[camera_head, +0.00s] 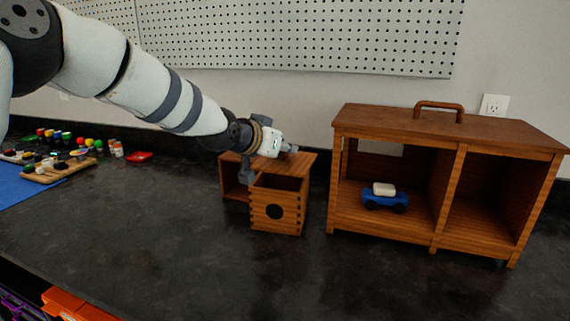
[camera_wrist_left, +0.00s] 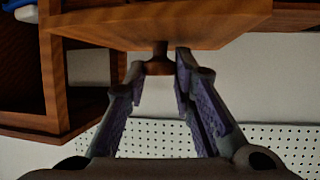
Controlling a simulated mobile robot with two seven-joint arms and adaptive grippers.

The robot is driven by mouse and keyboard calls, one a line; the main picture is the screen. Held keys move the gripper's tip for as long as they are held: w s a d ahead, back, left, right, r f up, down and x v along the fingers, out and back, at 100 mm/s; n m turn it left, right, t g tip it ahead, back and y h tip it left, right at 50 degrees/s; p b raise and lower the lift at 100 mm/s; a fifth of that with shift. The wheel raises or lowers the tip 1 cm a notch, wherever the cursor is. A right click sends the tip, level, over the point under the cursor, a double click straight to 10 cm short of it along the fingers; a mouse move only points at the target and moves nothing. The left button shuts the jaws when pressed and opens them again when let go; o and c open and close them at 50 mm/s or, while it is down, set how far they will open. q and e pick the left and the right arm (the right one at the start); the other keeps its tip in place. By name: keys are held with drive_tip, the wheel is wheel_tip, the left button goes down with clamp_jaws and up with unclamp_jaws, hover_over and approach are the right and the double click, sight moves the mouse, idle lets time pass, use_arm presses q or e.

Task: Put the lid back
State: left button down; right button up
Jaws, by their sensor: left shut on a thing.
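My left gripper (camera_head: 284,149) reaches in from the left over the small wooden box (camera_head: 275,222), which has finger-jointed corners and a round dark hole in front. In the left wrist view the gripper (camera_wrist_left: 160,78) is shut on a small dark wooden knob (camera_wrist_left: 159,64) on a flat wooden panel, the lid (camera_wrist_left: 160,25). In the head view a flat wooden panel (camera_head: 302,162) lies behind the box's open top, partly hidden by the gripper. I cannot tell whether the lid touches what is below it. My right gripper is out of view.
A large wooden cabinet (camera_head: 438,124) with a top handle stands right of the box, with a blue toy car (camera_head: 386,202) inside. Coloured pots and a wooden tray (camera_head: 58,172) sit far left near a red dish (camera_head: 139,157). The dark counter (camera_head: 150,240) is clear in front.

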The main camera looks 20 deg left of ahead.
sight(283, 162)
use_arm(q)
drive_tip(key=shift+w+f, duration=0.15)
drive_tip(key=shift+f, duration=1.85)
drive_tip(key=c, duration=1.3)
unclamp_jaws()
drive_tip(key=shift+f, duration=0.1)
drive_tip(key=shift+c, duration=0.2)
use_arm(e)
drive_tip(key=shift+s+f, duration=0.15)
use_arm(q)
drive_tip(key=shift+r, duration=0.2)
drive_tip(key=s+r, duration=0.2)
drive_tip(key=s+r+p, duration=0.1)
drive_tip(key=s, duration=0.1)
drive_tip(key=shift+a+r, duration=0.35)
drive_tip(key=shift+a, duration=0.05)
drive_tip(key=f+p+v, duration=0.1)
drive_tip(key=v, duration=0.5)
drive_tip(key=shift+s+a, duration=0.15)
drive_tip(key=shift+s, duration=0.5)
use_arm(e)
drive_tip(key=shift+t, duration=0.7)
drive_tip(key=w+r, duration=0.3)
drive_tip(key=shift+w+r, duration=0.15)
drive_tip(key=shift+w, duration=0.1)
